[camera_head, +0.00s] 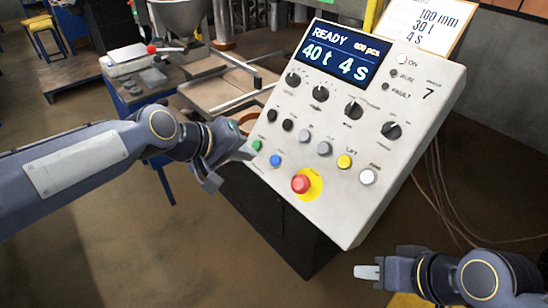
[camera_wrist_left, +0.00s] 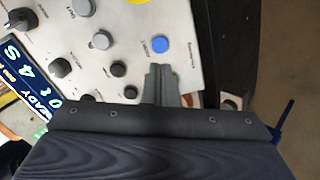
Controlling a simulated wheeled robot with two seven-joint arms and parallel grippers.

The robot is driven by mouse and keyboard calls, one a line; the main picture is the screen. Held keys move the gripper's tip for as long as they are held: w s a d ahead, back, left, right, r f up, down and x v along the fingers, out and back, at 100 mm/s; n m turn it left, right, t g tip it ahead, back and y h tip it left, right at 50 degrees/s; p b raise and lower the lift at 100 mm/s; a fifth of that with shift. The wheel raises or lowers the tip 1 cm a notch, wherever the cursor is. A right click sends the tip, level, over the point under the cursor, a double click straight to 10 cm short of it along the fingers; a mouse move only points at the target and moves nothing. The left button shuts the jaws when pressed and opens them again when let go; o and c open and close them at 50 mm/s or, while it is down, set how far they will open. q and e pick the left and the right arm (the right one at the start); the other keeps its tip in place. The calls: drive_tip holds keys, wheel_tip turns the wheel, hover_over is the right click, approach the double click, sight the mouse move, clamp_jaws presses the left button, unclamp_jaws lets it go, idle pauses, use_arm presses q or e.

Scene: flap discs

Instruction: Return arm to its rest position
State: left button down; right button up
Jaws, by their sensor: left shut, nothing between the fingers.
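My left gripper (camera_head: 246,152) is at the left edge of the tilted white control panel (camera_head: 400,150), close to the green button (camera_head: 257,145). Its fingers are together with nothing between them. In the left wrist view the shut fingers (camera_wrist_left: 160,72) point toward the blue button (camera_wrist_left: 160,46), which is beyond their tips. I cannot tell whether the tips touch the panel. The green button is not clearly visible there. My right gripper (camera_head: 367,271) is at the lower right, apart from the panel; its finger opening cannot be made out.
The panel display (camera_head: 340,55) reads READY, 40 t, 4 s. A red emergency button (camera_head: 301,184) on yellow, knobs and other buttons stand out from the panel. A work table with a metal hopper (camera_head: 180,15) is behind. Open floor (camera_head: 130,240) lies at lower left.

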idle(0.4)
use_arm(q)
drive_tip(key=s+a+f+y, duration=0.2)
drive_tip(key=s+a+f, duration=0.1)
drive_tip(key=s+a, duration=0.85)
drive_tip(key=s+a+f+y, duration=0.1)
drive_tip(key=s+a+f, duration=0.2)
drive_tip(key=s, duration=0.2)
drive_tip(key=s+a+f+m+y, duration=0.1)
drive_tip(key=s+a+f, duration=0.3)
drive_tip(key=s, duration=0.2)
drive_tip(key=shift+a, duration=0.1)
use_arm(e)
drive_tip(key=shift+o, duration=0.3)
idle(1.3)
